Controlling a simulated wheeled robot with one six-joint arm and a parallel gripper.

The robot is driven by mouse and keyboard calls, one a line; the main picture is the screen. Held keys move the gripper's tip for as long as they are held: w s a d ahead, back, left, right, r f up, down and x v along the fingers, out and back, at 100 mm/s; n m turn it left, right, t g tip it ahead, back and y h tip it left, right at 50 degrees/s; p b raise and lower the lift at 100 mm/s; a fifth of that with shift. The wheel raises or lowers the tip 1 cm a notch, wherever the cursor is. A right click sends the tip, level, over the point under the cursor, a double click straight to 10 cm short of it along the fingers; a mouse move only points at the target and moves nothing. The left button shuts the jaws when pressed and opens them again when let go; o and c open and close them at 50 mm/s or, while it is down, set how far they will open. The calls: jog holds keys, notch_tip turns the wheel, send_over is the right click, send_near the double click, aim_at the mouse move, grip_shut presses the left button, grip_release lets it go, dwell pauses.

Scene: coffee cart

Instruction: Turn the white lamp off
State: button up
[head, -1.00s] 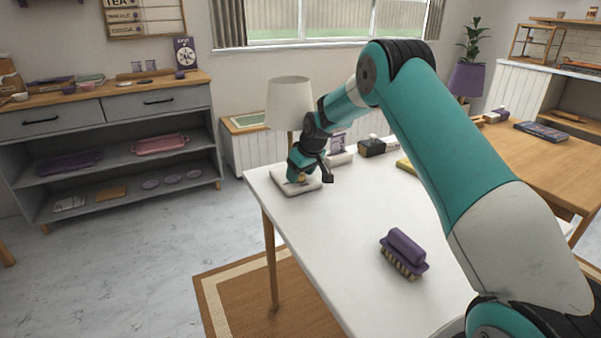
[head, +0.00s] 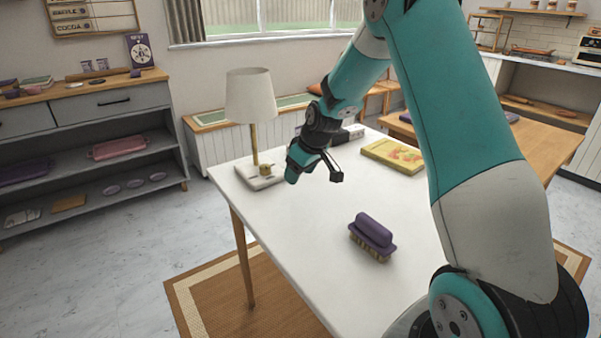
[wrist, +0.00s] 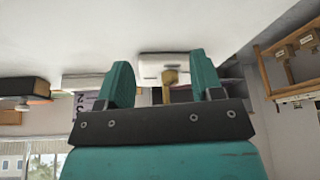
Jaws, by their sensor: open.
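The white lamp stands at the table's far left corner in the head view, with a pale shade (head: 250,95), a brass post (head: 254,145) and a flat white base (head: 260,181). A small brass knob (head: 266,169) sits on the base. I cannot tell whether the lamp is lit. My gripper (head: 292,175) is just right of the base, pointing down, apart from the knob. In the wrist view my gripper (wrist: 159,62) is open and empty. The lamp base (wrist: 160,57) and a brass part (wrist: 170,77) appear beyond and between its fingers.
The white table (head: 300,220) holds a purple brush (head: 372,234) near the front and a yellow book or box (head: 393,156) at the back right. A grey shelf unit (head: 90,135) stands left. The table's middle is clear.

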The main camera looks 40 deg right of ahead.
aim_at(265, 166)
jog(key=shift+s, duration=0.15)
jog(key=shift+a+r+p, duration=0.15)
jog(key=shift+a+p, duration=0.05)
jog(key=shift+p, duration=0.3)
jog(key=a+m+p, duration=0.2)
jog(key=p, duration=0.1)
jog(key=a+m+h+p, duration=0.1)
jog(key=a+m+p, duration=0.1)
jog(key=p, duration=0.2)
jog(key=shift+s+a+r+h+p, duration=0.15)
jog(key=shift+a+r+h+p, duration=0.05)
jog(key=shift+a+h+p, duration=0.1)
jog(key=shift+a+f, duration=0.1)
jog(key=shift+f, duration=0.05)
jog(key=shift+w+f+m, duration=0.15)
jog(key=shift+w+m, duration=0.05)
jog(key=shift+m, duration=0.1)
jog(key=w, duration=0.4)
jog(key=w+d+p, duration=0.1)
jog(key=w, duration=0.2)
jog(key=w+p, duration=0.1)
jog(key=w, duration=0.3)
jog(key=shift+w+d, duration=0.2)
jog(key=shift+w, duration=0.15)
jog(key=shift+x, duration=1.2)
jog(key=shift+f, duration=0.4)
